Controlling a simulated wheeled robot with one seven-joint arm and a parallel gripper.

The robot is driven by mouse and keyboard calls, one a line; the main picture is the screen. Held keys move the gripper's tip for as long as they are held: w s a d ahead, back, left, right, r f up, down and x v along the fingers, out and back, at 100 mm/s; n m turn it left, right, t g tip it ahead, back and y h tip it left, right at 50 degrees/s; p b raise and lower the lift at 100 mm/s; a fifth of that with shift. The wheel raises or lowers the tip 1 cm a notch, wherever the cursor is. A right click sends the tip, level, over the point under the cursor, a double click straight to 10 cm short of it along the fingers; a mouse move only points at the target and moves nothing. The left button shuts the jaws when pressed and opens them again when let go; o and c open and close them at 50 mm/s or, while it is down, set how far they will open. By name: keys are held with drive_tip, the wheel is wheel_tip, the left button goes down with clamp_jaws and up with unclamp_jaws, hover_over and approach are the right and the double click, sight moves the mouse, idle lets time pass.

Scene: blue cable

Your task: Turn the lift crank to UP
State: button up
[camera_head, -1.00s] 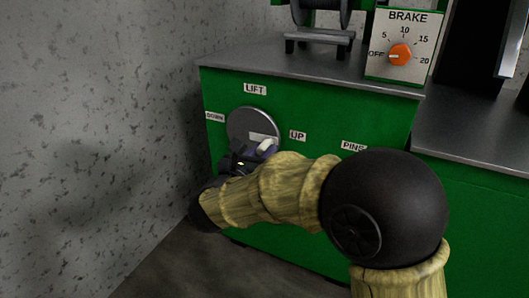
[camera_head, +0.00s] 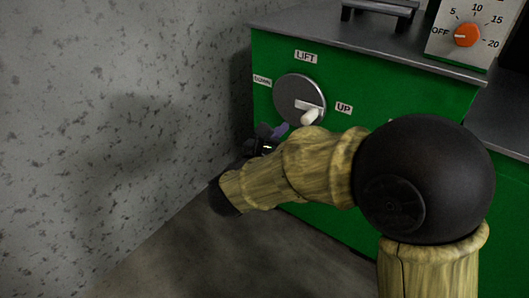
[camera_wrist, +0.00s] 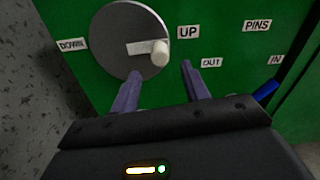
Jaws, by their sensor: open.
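The lift crank is a grey disc (camera_head: 296,91) on the green cabinet front, with a pale bar and a white knob (camera_head: 309,116). In the head view the bar points right and slightly down, toward the UP label (camera_head: 344,107). In the wrist view the disc (camera_wrist: 115,42) is ahead and the knob (camera_wrist: 160,53) lies beyond the gap between my fingertips. My gripper (camera_wrist: 160,68) is open and empty, with its fingers apart from the knob. In the head view my gripper (camera_head: 270,135) sits below the disc, partly hidden by my wrist.
The LIFT label (camera_head: 306,57) is above the disc and the DOWN label (camera_wrist: 72,45) is to its left. PINS (camera_wrist: 257,26) and OUT (camera_wrist: 212,63) labels are to the right, near a blue piece (camera_wrist: 266,92). A speckled wall (camera_head: 110,100) stands left. The brake dial (camera_head: 467,34) is above.

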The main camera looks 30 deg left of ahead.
drive_tip(key=s+a+p, duration=0.1)
drive_tip(key=s+p, duration=0.2)
drive_tip(key=s, duration=0.8)
drive_tip(key=shift+a, duration=0.15)
